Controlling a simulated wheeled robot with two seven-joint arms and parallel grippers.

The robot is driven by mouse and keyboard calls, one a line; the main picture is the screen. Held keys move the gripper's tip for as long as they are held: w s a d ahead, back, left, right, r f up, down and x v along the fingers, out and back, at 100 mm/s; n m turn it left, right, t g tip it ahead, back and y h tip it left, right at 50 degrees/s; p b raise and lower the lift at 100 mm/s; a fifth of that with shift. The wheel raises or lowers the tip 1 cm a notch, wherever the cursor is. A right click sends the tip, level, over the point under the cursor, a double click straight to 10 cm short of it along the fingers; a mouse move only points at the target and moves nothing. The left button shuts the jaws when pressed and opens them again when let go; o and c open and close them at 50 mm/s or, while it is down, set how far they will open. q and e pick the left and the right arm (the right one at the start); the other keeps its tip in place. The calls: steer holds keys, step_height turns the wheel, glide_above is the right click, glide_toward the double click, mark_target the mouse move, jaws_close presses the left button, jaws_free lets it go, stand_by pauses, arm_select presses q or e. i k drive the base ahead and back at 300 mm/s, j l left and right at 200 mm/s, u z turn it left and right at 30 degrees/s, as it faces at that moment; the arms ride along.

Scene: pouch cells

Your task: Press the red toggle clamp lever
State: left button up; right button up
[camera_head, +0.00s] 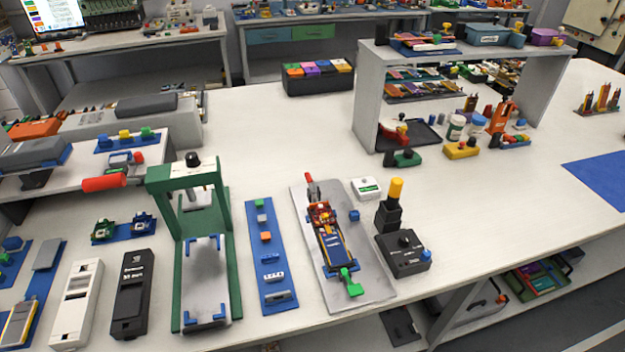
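A toggle clamp with a red-tipped upright lever (309,182) stands at the far end of a fixture on a grey plate (373,283). The lever looks raised, leaning slightly left. Below it in the picture, the fixture holds a dark flat pouch cell (331,244) with orange and red parts around its far end. A green lever (351,284) sits at the near end of the same fixture. Neither my left nor my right gripper is in view, and nothing touches the red lever.
A green press frame (160,180) and a blue strip (255,230) stand left of the plate. A black box with a yellow-topped post (396,188) and a white box (365,188) stand to its right. A grey shelf (367,100) rises behind. The table's right side is mostly clear.

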mark_target(307, 177)
steer(key=l, duration=0.5)
steer(key=k+l, duration=0.15)
steer(key=l, duration=0.4)
steer(key=l+u, duration=0.1)
steer(key=l, duration=0.45)
steer(key=k+l, duration=0.15)
steer(key=l, duration=0.35)
